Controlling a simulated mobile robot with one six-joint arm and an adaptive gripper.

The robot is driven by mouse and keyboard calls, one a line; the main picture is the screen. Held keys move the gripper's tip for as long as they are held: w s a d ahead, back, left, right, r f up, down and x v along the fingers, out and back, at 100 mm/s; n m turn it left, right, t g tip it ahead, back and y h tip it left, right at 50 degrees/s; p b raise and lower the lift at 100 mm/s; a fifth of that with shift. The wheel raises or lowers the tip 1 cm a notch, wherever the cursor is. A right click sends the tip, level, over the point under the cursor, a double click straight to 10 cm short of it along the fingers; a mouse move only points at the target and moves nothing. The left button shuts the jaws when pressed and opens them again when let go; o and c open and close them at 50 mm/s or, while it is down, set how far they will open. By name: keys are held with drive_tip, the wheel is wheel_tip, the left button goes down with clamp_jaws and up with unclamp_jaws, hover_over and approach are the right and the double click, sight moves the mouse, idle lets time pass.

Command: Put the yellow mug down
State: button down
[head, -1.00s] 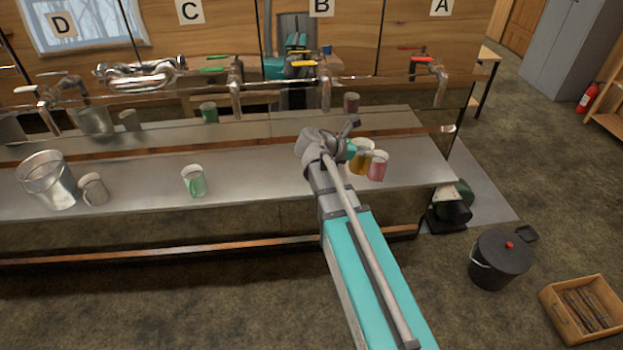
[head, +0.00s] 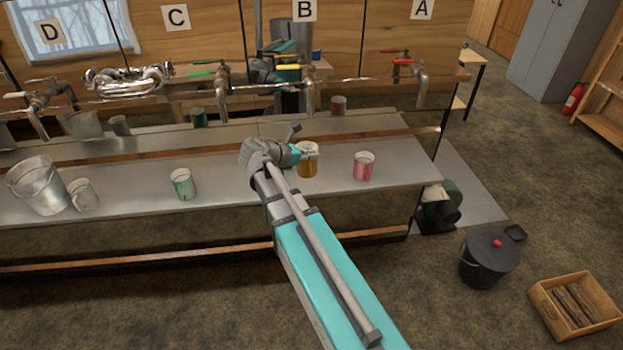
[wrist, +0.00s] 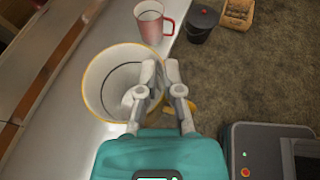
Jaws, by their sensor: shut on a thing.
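The yellow mug (head: 307,167) is at the shelf below tap B, between the green mug and the red mug. My gripper (head: 306,151) is shut on it from the left side in the head view. In the wrist view the yellow mug (wrist: 112,82) shows its open, pale inside with a yellow rim, and my gripper (wrist: 160,80) closes on its near right wall. The mug looks upright. I cannot tell whether its base touches the metal shelf (head: 230,180) or hangs just above it.
A red mug (head: 363,167) stands right of the yellow one, apart from it. A green mug (head: 182,184), a grey mug (head: 84,195) and a metal bucket (head: 38,186) stand to the left. Taps hang above the shelf. Clear shelf lies between the yellow and red mugs.

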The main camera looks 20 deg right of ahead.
drive_tip(key=shift+s, duration=0.15)
drive_tip(key=s, duration=0.3)
drive_tip(key=shift+a+r, duration=0.1)
drive_tip(key=shift+r, duration=0.1)
drive_tip(key=shift+w+f, duration=0.1)
idle(0.4)
drive_tip(key=w+d+f+b, duration=0.5)
drive_tip(key=w+f+b, duration=0.3)
drive_tip(key=w, duration=0.4)
drive_tip(key=shift+d+f+b, duration=0.25)
drive_tip(key=shift+f+b, duration=0.1)
drive_tip(key=shift+f, duration=0.1)
drive_tip(key=shift+s, duration=0.1)
